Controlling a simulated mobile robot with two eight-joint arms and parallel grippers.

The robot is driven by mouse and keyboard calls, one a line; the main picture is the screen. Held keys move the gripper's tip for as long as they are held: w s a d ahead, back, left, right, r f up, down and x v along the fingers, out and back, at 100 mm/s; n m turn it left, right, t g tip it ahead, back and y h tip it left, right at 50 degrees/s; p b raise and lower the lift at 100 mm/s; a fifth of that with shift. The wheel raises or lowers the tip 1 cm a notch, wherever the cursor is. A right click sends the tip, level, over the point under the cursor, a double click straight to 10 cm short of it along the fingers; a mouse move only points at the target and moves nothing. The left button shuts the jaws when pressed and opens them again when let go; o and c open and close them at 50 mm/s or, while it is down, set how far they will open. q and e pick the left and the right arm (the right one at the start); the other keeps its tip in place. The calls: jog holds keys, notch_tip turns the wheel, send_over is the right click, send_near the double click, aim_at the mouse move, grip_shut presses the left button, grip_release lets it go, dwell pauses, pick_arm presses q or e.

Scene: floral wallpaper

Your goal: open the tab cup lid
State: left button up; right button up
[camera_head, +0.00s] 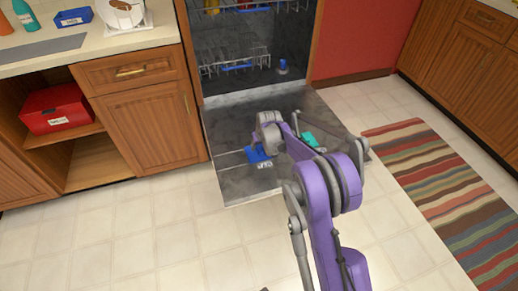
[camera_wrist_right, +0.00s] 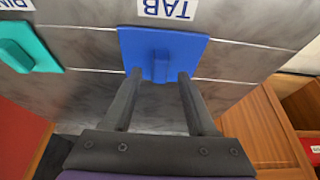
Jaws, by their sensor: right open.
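The tab cup lid is a blue square plate (camera_wrist_right: 190,46) with a raised blue grip in its middle. It lies flat and closed on the inner face of the lowered dishwasher door, next to a white TAB label (camera_wrist_right: 166,8). In the head view the blue lid (camera_head: 257,154) shows partly behind my right wrist. My right gripper (camera_wrist_right: 159,75) is open, its fingertips at either side of the raised grip, with a gap on each side. Whether they touch the plate I cannot tell. The right gripper's fingers are mostly hidden in the head view. My left gripper is not in view.
A teal lid (camera_wrist_right: 30,46) with its own label lies beside the blue one. The dishwasher door (camera_head: 235,188) is down, with racks (camera_head: 235,65) behind it. Wooden cabinets (camera_head: 150,122) stand left. A striped rug (camera_head: 440,185) lies right on the tiled floor.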

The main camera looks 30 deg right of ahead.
jog(key=shift+x, duration=0.85)
grip_shut()
dwell(0.8)
